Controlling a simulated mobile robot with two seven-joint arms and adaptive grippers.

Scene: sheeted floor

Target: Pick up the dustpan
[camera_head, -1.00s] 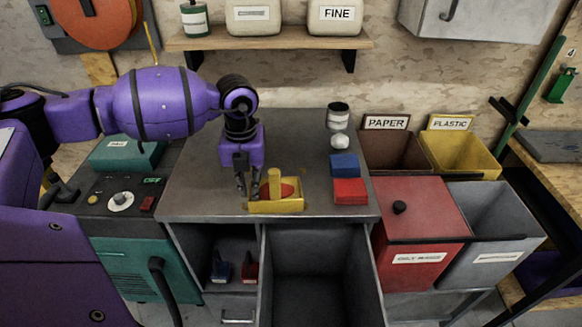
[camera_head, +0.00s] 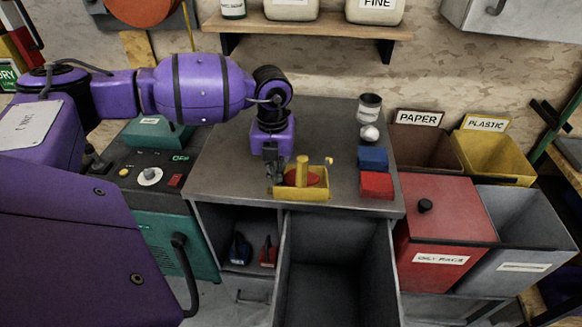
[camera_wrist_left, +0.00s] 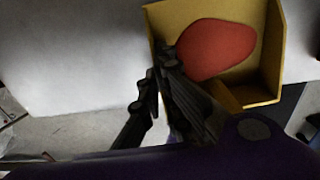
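The dustpan (camera_head: 312,194) is a yellow walled pan with an upright yellow handle and a red oval patch inside. It rests on the grey bench top near its front edge, and also shows in the wrist view (camera_wrist_left: 268,60). My left gripper (camera_head: 274,176) points down at the pan's left end, with its dark fingers (camera_wrist_left: 158,76) close beside it. The handle is to the right of the fingers, not between them. Contact with the pan is unclear. The fingers overlap in view, so their opening is hard to judge. My right gripper is not in view.
A blue block (camera_head: 373,158) and a red block (camera_head: 377,185) lie right of the dustpan, with a dark jar (camera_head: 370,107) and pale ball (camera_head: 369,133) behind. An open grey bin (camera_head: 337,262) is below the bench front. The bench's back middle is clear.

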